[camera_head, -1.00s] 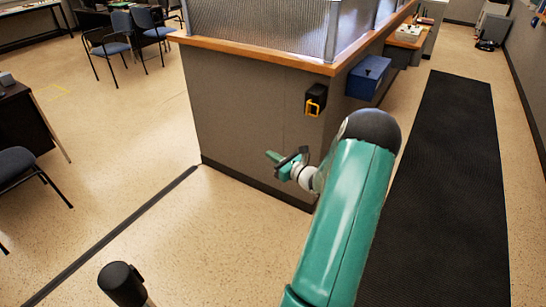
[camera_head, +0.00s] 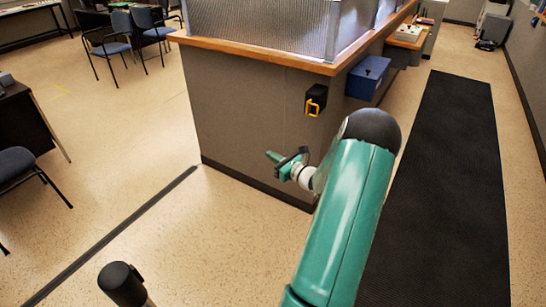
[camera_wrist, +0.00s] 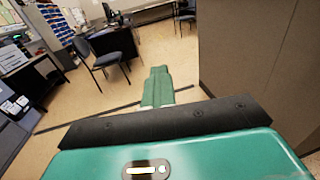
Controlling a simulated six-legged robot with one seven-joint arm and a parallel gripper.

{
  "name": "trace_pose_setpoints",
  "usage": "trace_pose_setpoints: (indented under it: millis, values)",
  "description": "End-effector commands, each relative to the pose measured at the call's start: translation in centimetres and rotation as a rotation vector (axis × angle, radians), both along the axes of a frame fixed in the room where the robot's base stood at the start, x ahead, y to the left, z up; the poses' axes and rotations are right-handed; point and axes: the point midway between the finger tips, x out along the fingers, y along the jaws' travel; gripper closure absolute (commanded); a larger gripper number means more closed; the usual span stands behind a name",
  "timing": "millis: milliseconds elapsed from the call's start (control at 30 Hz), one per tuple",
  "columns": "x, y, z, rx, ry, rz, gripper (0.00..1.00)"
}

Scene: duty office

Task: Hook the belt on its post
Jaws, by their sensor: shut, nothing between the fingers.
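The belt's black wall box (camera_head: 316,98) is fixed to the grey counter's side, just under the wooden ledge. Its yellow clip end (camera_head: 313,108) shows at the box's lower front, with no length of belt drawn out. The post (camera_head: 123,284) has a black cylindrical head and stands at the bottom left of the head view, largely cut off by the frame. My gripper (camera_head: 271,156) is shut and empty, in front of the counter, below and left of the box in the picture. Its green fingers (camera_wrist: 157,88) lie together in the wrist view. Neither box nor post shows there.
The grey counter (camera_head: 245,120) with its wooden ledge stands close beyond my arm. A dark floor mat (camera_head: 440,180) runs along the right. Chairs and desks stand left. Open floor lies between post and counter.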

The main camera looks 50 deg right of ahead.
Motion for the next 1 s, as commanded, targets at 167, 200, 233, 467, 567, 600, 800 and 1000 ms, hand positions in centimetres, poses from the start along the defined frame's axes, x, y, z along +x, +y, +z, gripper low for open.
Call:
trace_pose_setpoints:
  millis: [167,200,233,467,567,600,800,1000]
  values:
    - [0.0,0.0,0.0,0.0,0.0,0.0,1.0]
    - [0.0,0.0,0.0,0.0,0.0,0.0,0.98]
    - [0.0,0.0,0.0,0.0,0.0,0.0,0.92]
    - [0.0,0.0,0.0,0.0,0.0,0.0,0.75]
    - [0.0,0.0,0.0,0.0,0.0,0.0,0.75]
    - [-0.1,0.0,0.0,0.0,0.0,0.0,0.75]
    - [-1.7,0.1,0.0,-0.001,0.002,-0.002,0.75]
    - [-5.8,0.5,0.0,0.0,0.001,-0.003,0.75]
